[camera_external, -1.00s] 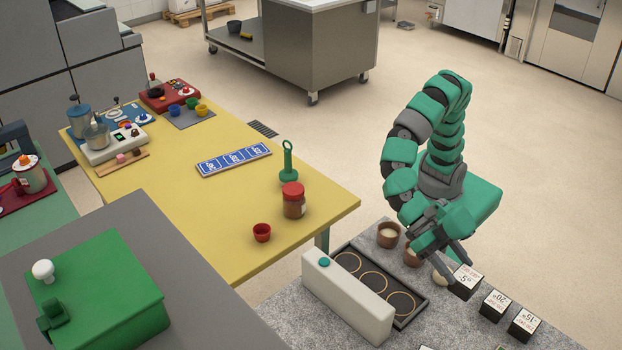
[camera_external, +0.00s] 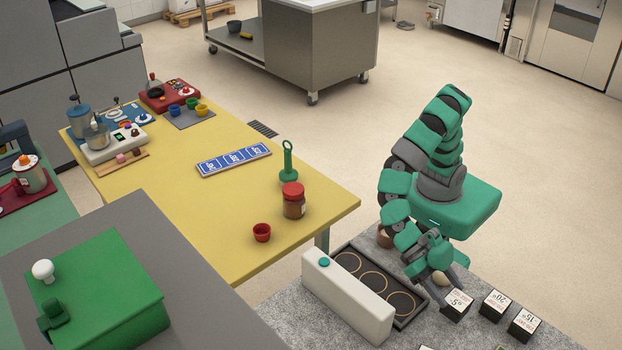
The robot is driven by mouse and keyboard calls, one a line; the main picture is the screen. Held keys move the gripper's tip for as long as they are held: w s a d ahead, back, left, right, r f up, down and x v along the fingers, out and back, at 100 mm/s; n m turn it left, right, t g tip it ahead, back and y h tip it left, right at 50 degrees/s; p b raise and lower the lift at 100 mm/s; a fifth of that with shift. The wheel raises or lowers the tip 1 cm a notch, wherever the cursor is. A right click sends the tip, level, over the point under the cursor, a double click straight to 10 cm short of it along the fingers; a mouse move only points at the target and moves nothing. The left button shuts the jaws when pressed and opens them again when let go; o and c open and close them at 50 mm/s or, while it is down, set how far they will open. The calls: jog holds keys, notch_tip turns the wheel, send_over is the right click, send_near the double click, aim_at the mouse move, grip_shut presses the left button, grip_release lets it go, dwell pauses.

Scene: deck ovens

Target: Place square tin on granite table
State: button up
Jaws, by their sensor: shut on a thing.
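The grey speckled granite table (camera_external: 447,333) fills the lower right. A small black square tin (camera_external: 456,304) with a white top marked "-5°" is at my gripper (camera_external: 443,286), over the granite table. The gripper is shut on this tin; its fingertips are partly hidden by the arm and tin. I cannot tell whether the tin touches the table. Two similar black tins with white tops, marked "-20°" (camera_external: 493,304) and "-15°" (camera_external: 524,323), stand to its right.
A pale round thing (camera_external: 440,278) is just behind the gripper. A brown cup (camera_external: 385,236) is partly hidden by my arm. A black tray with rings (camera_external: 410,318) and a long white box (camera_external: 345,300) stand left of the gripper. Bare granite shows in front of the tins.

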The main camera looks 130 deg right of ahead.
jog(key=shift+f, duration=1.55)
jog(key=shift+f+b, duration=0.15)
jog(key=shift+b, duration=0.3)
jog(key=o, duration=1.1)
jog(key=shift+r+p, duration=0.2)
jog(key=shift+p, duration=0.1)
jog(key=v, duration=1.2)
jog(key=shift+p, duration=0.35)
